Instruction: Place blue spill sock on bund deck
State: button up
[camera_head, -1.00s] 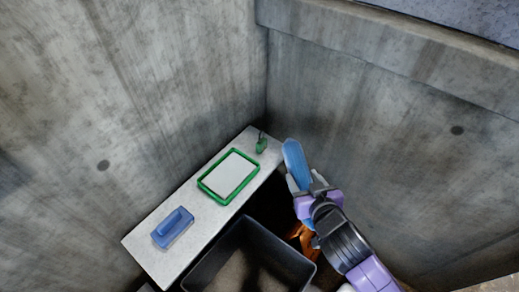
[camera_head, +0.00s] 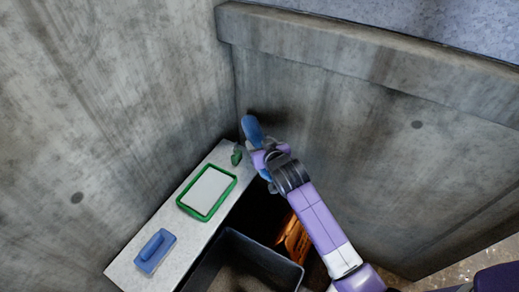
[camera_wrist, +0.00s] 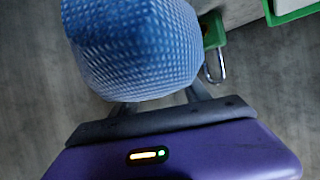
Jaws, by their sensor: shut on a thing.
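The blue spill sock (camera_head: 251,128) is held in my gripper (camera_head: 262,150), above the far end of the ledge in the head view. In the wrist view the sock (camera_wrist: 132,45) shows large, with a woven dotted surface, between the fingers of my gripper (camera_wrist: 155,103). My gripper is shut on it. A green-rimmed tray with a pale flat inside, which looks like the bund deck (camera_head: 182,203), lies on the ledge, left of and nearer than my gripper. Its green edge (camera_wrist: 294,14) shows at the top right of the wrist view.
A blue block-shaped item with a raised handle (camera_head: 155,251) lies at the ledge's near end. A green padlock (camera_head: 237,156) sits by the tray's far end. A dark open bin (camera_head: 228,236) stands below the ledge (camera_head: 180,240). Concrete walls close in behind.

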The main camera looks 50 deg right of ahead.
jog(key=shift+w+f, duration=0.15)
jog(key=shift+f, duration=1.55)
jog(key=shift+f+b, duration=0.2)
jog(key=shift+b, duration=0.2)
jog(key=o, duration=1.3)
jog(key=shift+o, duration=0.2)
jog(key=shift+r, duration=0.15)
